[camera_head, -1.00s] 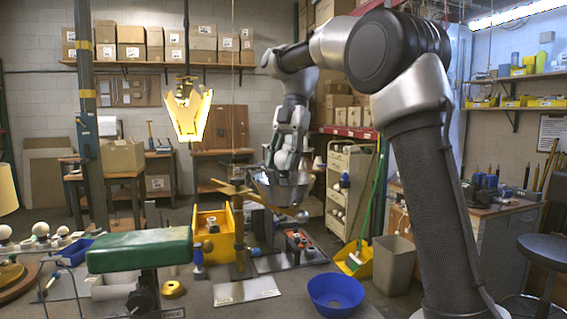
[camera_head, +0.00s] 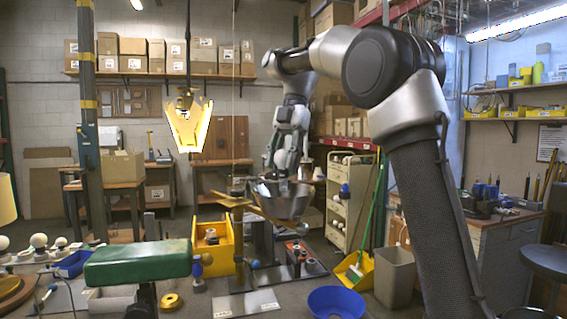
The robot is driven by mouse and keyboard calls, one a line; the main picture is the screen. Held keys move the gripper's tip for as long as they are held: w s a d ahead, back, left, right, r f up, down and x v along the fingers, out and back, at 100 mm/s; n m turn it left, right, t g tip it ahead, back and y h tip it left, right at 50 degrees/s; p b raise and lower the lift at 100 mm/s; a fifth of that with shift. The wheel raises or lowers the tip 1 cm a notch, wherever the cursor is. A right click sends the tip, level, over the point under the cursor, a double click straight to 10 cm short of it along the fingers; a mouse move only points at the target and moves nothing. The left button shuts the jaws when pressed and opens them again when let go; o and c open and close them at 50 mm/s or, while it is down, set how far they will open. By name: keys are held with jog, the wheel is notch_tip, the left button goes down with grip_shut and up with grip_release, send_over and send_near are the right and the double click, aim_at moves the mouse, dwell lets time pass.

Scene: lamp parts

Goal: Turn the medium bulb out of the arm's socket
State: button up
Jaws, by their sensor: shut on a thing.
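My gripper (camera_head: 284,178) points down into a grey metal bowl-shaped shade (camera_head: 285,207) on the brass lamp arm (camera_head: 236,201), in the middle of the view. Its fingertips are hidden by the shade's rim and my own wrist. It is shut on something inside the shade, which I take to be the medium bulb. The bulb itself and the arm's socket are hidden, so I cannot tell how far the bulb is turned. The brass arm reaches across behind and left of the shade.
A yellow bin (camera_head: 213,243) stands left of the lamp post. A blue bowl (camera_head: 337,303) is in front, a green-padded stand (camera_head: 138,262) at front left. A lit hanging lamp (camera_head: 187,125) is at upper left. A cream drawer cart (camera_head: 346,195) stands behind right.

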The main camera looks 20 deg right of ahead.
jog(key=shift+r, duration=2)
